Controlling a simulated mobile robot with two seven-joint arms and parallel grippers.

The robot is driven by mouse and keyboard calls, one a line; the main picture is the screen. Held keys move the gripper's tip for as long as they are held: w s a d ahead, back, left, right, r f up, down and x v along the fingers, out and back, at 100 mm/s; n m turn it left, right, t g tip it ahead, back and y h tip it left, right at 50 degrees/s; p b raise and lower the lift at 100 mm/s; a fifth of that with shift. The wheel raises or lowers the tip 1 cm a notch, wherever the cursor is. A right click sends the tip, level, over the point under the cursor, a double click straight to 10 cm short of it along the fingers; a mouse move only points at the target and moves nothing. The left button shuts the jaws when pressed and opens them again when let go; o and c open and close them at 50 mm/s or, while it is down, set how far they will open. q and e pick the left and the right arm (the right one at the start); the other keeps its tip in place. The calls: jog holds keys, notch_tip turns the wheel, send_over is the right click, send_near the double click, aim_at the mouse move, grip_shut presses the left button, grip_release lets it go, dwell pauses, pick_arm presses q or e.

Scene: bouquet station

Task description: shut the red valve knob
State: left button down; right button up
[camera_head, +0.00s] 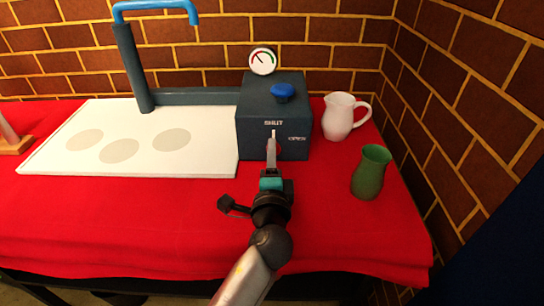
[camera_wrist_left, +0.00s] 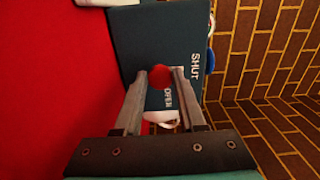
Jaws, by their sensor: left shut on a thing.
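The red valve knob (camera_wrist_left: 160,77) is on the front face of the dark valve box (camera_head: 252,113), which also shows in the left wrist view (camera_wrist_left: 138,42). My left gripper (camera_head: 272,143) reaches the box front from below, and its two fingers (camera_wrist_left: 160,86) are closed on the knob's sides. In the head view the fingers hide most of the knob. A SHUT label (camera_head: 274,122) is above the knob and an OPEN label (camera_head: 298,138) is to its right. A small white mark shows just above the fingertips, under SHUT. My right gripper is not in view.
A blue knob (camera_head: 282,93) and a round gauge (camera_head: 262,61) top the box. A white pitcher (camera_head: 338,117) and a green vase (camera_head: 370,174) stand to the right. A white board (camera_head: 60,155) and blue-handled faucet (camera_head: 135,65) are left. The red cloth (camera_head: 130,225) in front is clear.

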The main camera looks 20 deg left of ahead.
pick_arm(q)
jog(key=c, duration=0.5)
grip_release()
